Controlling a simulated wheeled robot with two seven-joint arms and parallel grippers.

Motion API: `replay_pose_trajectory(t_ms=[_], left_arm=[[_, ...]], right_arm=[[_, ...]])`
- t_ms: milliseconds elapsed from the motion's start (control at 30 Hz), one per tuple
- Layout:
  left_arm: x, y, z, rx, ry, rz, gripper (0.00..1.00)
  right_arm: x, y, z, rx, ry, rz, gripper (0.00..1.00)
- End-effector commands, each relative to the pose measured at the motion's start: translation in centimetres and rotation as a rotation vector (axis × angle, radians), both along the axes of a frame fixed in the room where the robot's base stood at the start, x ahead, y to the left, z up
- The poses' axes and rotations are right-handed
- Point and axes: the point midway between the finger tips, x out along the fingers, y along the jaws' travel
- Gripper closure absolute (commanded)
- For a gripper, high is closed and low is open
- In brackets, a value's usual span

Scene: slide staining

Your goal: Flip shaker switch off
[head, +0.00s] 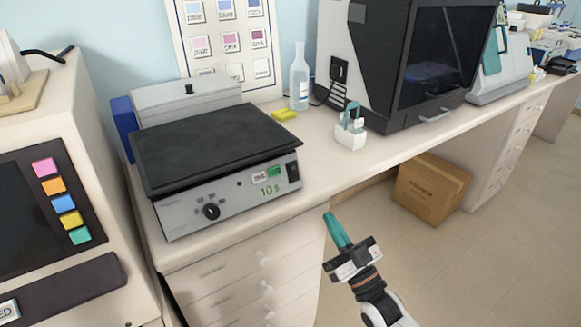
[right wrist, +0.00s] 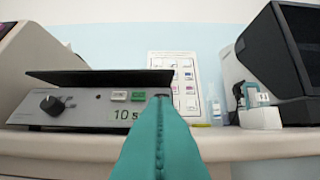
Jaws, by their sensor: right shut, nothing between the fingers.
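The shaker (head: 215,150) stands on the bench with a black flat platform and a grey front panel. At the right end of the panel is a dark rocker switch (head: 293,172); its position cannot be told. A black knob (head: 211,211), a white and a green label and a green "10 s" also show there. My right gripper (head: 328,216) is shut and empty, its teal fingers in front of the bench edge, below and to the right of the switch, apart from it. In the right wrist view the fingertips (right wrist: 161,102) cover the switch area of the shaker (right wrist: 75,112). My left gripper is out of view.
A machine with coloured buttons (head: 60,200) stands close on the left. A white holder (head: 350,135), a clear bottle (head: 299,78), a yellow block (head: 284,114) and a large black-fronted machine (head: 410,70) stand to the right. A cardboard box (head: 430,190) sits below on the floor.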

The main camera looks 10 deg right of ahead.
Motion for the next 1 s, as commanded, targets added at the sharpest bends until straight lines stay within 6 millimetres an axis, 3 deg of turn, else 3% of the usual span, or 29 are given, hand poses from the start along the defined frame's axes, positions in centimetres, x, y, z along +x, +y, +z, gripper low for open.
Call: replay_pose_trajectory(t_ms=[467, 933, 1000], left_arm=[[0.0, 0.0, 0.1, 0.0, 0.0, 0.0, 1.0], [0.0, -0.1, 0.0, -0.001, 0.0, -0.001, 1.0], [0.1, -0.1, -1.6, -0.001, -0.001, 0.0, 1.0]], right_arm=[[0.8, 0.3, 0.6, 0.002, -0.004, 0.0, 1.0], [8.3, 3.4, 5.3, 0.001, -0.005, 0.001, 1.0], [9.3, 3.8, 4.1, 0.001, -0.002, 0.0, 1.0]])
